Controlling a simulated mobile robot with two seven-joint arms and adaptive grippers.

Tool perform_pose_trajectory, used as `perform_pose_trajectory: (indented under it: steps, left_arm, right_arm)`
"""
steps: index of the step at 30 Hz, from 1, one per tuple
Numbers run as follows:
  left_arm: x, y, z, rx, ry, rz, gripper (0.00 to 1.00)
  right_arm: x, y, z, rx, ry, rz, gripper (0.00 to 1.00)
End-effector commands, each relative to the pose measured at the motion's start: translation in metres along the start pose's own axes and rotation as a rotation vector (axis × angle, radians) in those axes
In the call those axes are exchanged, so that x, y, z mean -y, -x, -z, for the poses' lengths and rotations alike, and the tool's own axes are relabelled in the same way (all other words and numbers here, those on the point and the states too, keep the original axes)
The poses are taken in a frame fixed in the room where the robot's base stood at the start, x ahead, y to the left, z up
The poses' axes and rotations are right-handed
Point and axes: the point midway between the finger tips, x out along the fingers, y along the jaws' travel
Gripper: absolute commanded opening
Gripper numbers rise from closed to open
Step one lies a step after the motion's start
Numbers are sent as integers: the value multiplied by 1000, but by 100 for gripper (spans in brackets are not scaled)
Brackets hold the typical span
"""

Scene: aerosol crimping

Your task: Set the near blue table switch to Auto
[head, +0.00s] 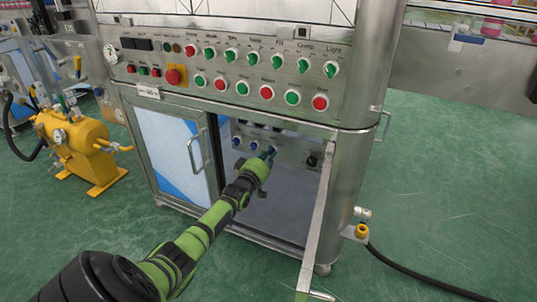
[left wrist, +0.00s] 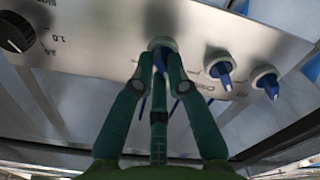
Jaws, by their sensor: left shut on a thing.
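My left gripper (head: 267,155) reaches through the open doorway of the steel cabinet to a small inner panel (head: 291,152). In the left wrist view my left gripper (left wrist: 160,68) has its green fingers closed around a blue switch (left wrist: 160,58) with a pale round collar. This is the switch closest to the black dial (left wrist: 15,32). Two more blue switches, a middle one (left wrist: 220,68) and an outer one (left wrist: 266,82), stand free beside it. The fingers hide much of the held switch and nearby lettering, so its setting cannot be read. My right gripper is not in view.
The cabinet's open door (head: 318,215) stands out to the right of my arm. A closed door with a handle (head: 197,150) is on the left. The upper panel (head: 225,68) carries several green and red controls. A yellow tank (head: 77,146) stands at left.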

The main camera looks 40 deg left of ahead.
Motion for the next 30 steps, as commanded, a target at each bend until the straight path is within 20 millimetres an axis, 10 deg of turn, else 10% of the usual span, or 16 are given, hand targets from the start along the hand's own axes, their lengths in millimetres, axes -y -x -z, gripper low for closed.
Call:
perform_pose_trajectory:
  steps: [21,23,30]
  left_arm:
    - [0,0,-1,2,80,1,0]
    - [0,0,-1,2,80,1,36]
    - [0,0,0,1,77,1,40]
  right_arm:
    - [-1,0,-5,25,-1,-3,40]
    - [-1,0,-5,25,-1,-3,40]
    - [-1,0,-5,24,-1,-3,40]
